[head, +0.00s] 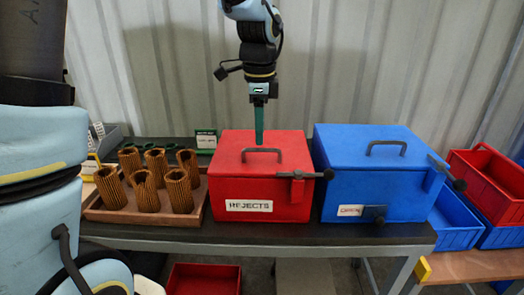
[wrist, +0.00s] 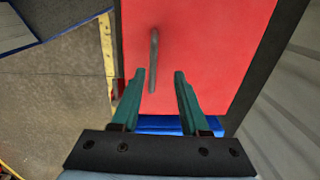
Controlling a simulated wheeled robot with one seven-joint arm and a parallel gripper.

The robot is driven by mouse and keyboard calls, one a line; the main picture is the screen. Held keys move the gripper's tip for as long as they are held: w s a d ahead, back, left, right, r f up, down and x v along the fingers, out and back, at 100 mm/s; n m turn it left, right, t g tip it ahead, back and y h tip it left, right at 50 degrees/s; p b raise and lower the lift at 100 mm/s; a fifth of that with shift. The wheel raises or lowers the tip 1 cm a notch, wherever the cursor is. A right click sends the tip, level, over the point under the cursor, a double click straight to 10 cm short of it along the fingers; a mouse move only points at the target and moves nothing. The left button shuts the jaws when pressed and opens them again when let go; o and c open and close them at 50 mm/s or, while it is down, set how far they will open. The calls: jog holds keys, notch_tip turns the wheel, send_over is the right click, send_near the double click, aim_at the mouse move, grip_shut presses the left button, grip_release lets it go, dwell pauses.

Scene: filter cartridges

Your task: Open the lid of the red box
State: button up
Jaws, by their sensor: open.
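The red box (head: 225,185) stands on the dark table, with a "REJECTS" label on its front. Its lid (head: 230,145) is down, with a dark bar handle (head: 275,151) on top. A dark latch lever (head: 305,175) sits at its front right. My gripper (head: 259,142) points down over the lid, close to the handle. In the wrist view, my gripper (wrist: 160,73) has its two green fingers apart and empty. The handle (wrist: 153,62) shows between the fingertips, nearer the left one; contact cannot be told.
A closed blue box (head: 335,185) with a handle and lever stands close on the right. A wooden tray (head: 130,216) of several ribbed brown cartridges (head: 147,192) is on the left. Red and blue bins (head: 480,205) stand far right. A corrugated wall is behind.

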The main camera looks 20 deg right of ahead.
jog(key=shift+s+a+f+b, duration=0.1)
jog(key=shift+s+f+b, duration=0.15)
jog(key=shift+f, duration=0.2)
